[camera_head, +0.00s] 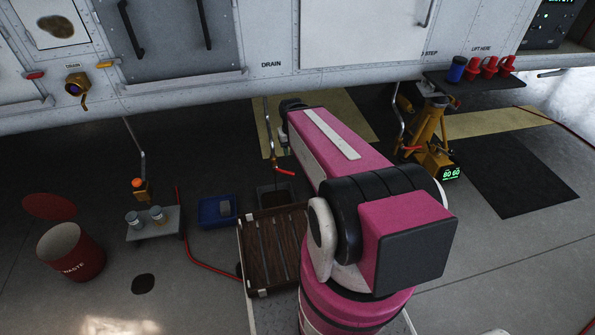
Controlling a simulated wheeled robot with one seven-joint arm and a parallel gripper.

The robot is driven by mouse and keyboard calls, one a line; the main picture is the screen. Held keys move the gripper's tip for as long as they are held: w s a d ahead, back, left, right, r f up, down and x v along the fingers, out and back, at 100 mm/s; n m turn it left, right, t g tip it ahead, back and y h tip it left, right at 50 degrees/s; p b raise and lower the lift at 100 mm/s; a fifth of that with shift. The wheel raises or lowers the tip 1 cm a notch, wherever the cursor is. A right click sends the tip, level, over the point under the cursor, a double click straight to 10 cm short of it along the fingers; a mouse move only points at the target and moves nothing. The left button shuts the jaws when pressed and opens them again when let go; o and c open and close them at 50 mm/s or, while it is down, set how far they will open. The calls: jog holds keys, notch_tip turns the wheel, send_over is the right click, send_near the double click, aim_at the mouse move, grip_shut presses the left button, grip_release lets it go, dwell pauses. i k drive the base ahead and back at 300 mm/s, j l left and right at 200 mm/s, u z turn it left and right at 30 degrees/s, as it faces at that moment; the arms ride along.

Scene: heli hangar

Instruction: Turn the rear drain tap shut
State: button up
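Several drain pipes hang below the grey aircraft hull (180,92). The left pipe (135,137) ends at an orange tap body (140,190) with a red-orange top. The middle pipe (268,125), under a "DRAIN" label, has a red lever (284,172) pointing right and slightly down. The right pipe (400,125) has a red lever (411,149) beside a yellow jack. I cannot tell which is the rear tap, or whether any is open. My pink arm reaches toward the hull near the middle pipe.
A red waste bin (70,252), a small grey stand (170,226) with tins, and a blue tray (207,213) stand left. A brown slatted tray (272,285) lies beside my arm. The yellow jack (430,140) stands right. Floor beyond the bin is mostly clear.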

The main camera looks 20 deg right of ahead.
aim_at(275, 169)
jog(key=l+u, duration=0.1)
jog(key=l, duration=0.7)
jog(key=k+j+u, duration=0.1)
jog(key=u, duration=0.25)
jog(key=k+l, duration=0.1)
jog(key=k, duration=0.25)
jog(key=k+l+u, duration=0.1)
jog(key=k, duration=0.3)
